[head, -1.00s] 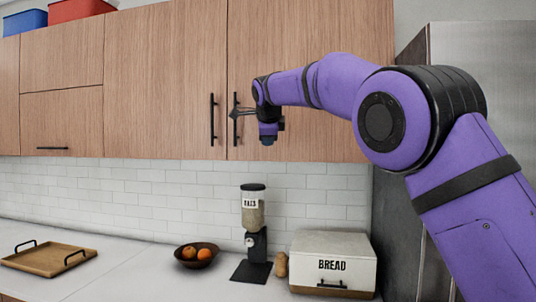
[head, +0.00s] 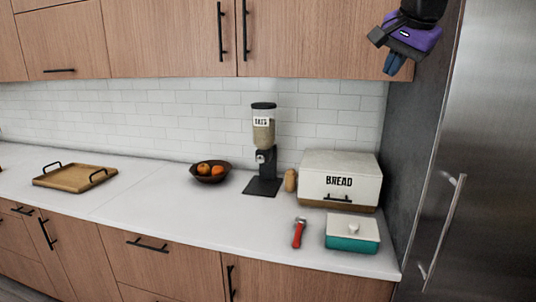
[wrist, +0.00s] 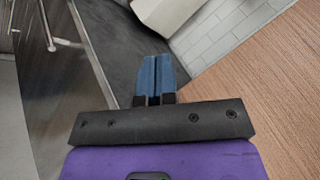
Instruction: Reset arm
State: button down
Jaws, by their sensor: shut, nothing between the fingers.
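My gripper (head: 394,64) is at the top right of the head view, in front of the right end of the upper cabinets and near the fridge. It points down. In the wrist view its blue fingers (wrist: 156,80) lie together, shut and empty. Most of my arm is outside the head view.
The counter (head: 150,207) holds a wooden tray (head: 60,185), a fruit bowl (head: 210,178), an oats dispenser (head: 263,160), a bread box (head: 340,172), a red-handled tool (head: 298,235) and a teal dish (head: 352,240). The fridge (head: 475,160) stands at right. Upper cabinets (head: 310,35) hang above.

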jog(key=s+d+f+n, duration=0.1)
jog(key=s+f+n, duration=0.2)
jog(key=s+f, duration=0.3)
jog(key=s+d+f+n+g, duration=0.1)
jog(key=s+f, duration=0.5)
jog(key=s, duration=0.6)
jog(key=s+d+f+n, duration=0.2)
jog(key=s+f+n, duration=0.3)
jog(key=s, duration=0.4)
jog(key=shift+s+d+f+g, duration=0.25)
jog(key=shift+d+f+g, duration=0.05)
jog(key=shift+d+f, duration=0.1)
